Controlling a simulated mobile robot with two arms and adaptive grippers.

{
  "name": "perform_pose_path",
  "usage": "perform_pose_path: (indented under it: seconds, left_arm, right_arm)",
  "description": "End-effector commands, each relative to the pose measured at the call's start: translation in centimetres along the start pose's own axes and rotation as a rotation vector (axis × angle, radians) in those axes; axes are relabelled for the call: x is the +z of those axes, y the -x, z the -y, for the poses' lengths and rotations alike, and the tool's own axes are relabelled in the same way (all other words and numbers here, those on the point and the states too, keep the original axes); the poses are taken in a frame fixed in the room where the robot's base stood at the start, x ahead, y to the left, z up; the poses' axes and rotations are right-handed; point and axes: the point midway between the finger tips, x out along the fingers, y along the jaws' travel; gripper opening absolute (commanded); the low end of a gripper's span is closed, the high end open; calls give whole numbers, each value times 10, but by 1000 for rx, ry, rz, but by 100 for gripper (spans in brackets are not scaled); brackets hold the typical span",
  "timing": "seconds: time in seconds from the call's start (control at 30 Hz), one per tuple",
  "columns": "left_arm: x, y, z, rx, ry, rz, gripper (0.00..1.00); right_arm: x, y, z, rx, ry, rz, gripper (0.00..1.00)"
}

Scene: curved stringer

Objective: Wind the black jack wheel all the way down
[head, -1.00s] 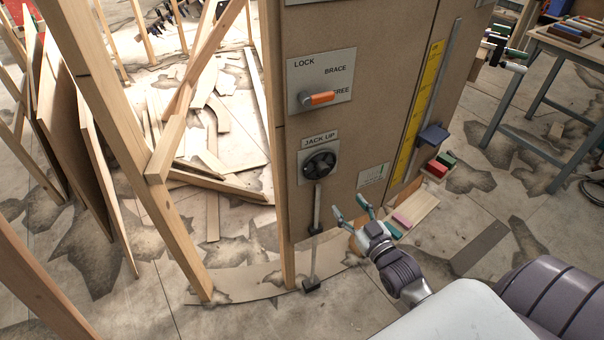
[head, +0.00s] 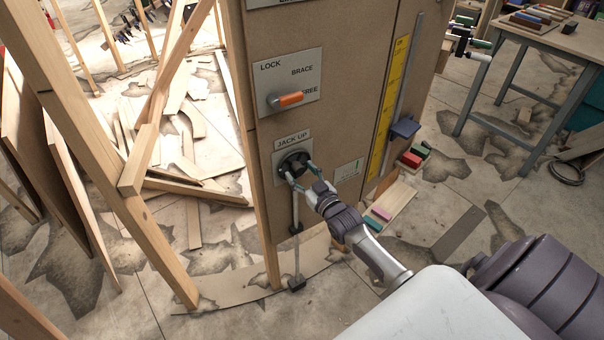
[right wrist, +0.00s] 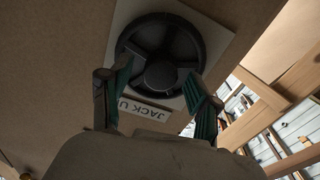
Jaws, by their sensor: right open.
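The black jack wheel (head: 294,163) is mounted on a grey plate on the brown panel, under a "JACK UP" label (head: 292,140). In the right wrist view the wheel (right wrist: 160,55) is a round black rim with spokes and a hub. My right gripper (head: 301,173) is at the wheel's lower front. Its two fingers are spread, one on each side of the wheel's near edge in the right wrist view (right wrist: 157,100). Nothing is visibly held; whether the fingertips touch the rim I cannot tell. A thin jack rod (head: 296,235) runs down from the wheel to a dark foot (head: 297,284).
An orange-handled lever (head: 287,99) sits above the wheel on a LOCK/BRACE/FREE plate. A yellow scale (head: 391,105) with a dark slider (head: 404,128) is to the right. Wooden posts (head: 115,150) stand left; coloured blocks (head: 413,157) lie right.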

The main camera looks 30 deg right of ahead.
Motion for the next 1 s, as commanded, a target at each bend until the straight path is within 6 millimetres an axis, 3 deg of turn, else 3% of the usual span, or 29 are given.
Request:
perform_pose_path:
  seconds: [0.17, 0.5, 0.77, 1.0]
  left_arm:
    - [0, 0, -4, 4, 0, 0, 40]
    - [1, 0, -8, 10, -2, 1, 40]
    - [1, 1, -8, 10, -2, 2, 40]
    - [2, 2, -7, 8, -2, 3, 40]
  right_arm:
    - [0, 0, 0, 0, 0, 0, 59]
    - [0, 1, 0, 0, 0, 1, 2]
    - [0, 1, 0, 0, 28, 1, 2]
    - [0, 1, 1, 0, 153, 1, 2]
